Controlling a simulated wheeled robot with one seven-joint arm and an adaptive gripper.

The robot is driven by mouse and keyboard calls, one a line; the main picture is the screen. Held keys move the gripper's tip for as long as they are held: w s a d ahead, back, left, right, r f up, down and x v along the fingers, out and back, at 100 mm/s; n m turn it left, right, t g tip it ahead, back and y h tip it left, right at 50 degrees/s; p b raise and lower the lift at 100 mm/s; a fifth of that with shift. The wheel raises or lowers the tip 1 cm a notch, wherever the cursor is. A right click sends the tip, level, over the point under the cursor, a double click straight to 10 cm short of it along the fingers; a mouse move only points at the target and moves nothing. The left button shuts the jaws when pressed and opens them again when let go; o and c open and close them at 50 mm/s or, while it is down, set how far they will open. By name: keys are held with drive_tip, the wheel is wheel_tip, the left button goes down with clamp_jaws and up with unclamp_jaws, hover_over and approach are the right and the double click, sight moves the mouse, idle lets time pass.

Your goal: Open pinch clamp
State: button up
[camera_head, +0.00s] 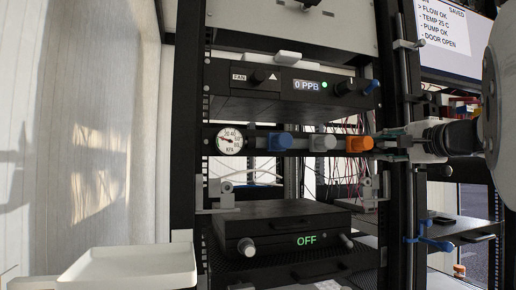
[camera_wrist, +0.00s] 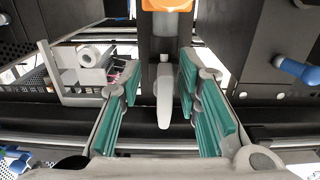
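My gripper (camera_wrist: 165,88) is open, its two teal-padded fingers on either side of a light grey lever (camera_wrist: 164,95). Gaps show between the lever and both pads. The lever points toward me below a dark post, with an orange block (camera_wrist: 166,4) at the top edge of the wrist view. In the head view my gripper (camera_head: 385,146) comes in from the right beside the orange block (camera_head: 359,144) on the rack's middle rail; the lever is not clear there. I cannot tell for sure which part is the pinch clamp.
A gauge (camera_head: 230,141), blue block (camera_head: 279,141) and grey block (camera_head: 322,142) share the rail. The fan unit (camera_head: 290,85) is above, a dark unit reading OFF (camera_head: 285,230) below. A white bracket (camera_wrist: 85,68) is left of my fingers. A rack post (camera_head: 398,80) stands close by.

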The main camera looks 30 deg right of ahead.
drive_tip(key=shift+r, duration=0.1)
drive_tip(key=v, duration=1.2)
drive_tip(key=w+a+f+n+g+y, duration=0.25)
drive_tip(key=a+f, duration=0.35)
drive_tip(key=a, duration=0.3)
drive_tip(key=w+a+f+n+g+y, duration=0.2)
drive_tip(key=a+f+n+g+y, duration=0.15)
drive_tip(key=a+f, duration=0.45)
drive_tip(key=w+a+f+n+g+y, duration=0.2)
drive_tip(key=w+a+f+n+y, duration=0.15)
drive_tip(key=a, duration=0.75)
drive_tip(key=s+a+f+n+g, duration=0.6)
drive_tip(key=s+a+f, duration=0.2)
drive_tip(key=a+f, duration=0.25)
drive_tip(key=s+f+n+g+h, duration=0.3)
drive_tip(key=s+f+n+h, duration=0.2)
drive_tip(key=s+f, duration=0.4)
wheel_tip(320, 180, up, 24)
drive_tip(key=d+t+p, duration=0.1)
drive_tip(key=t+p, duration=0.2)
drive_tip(key=p, duration=1.9)
drive_tip(key=shift+s+d+t+p, duration=0.2)
drive_tip(key=shift+d+t+p, duration=0.05)
drive_tip(key=shift+t+p, duration=0.05)
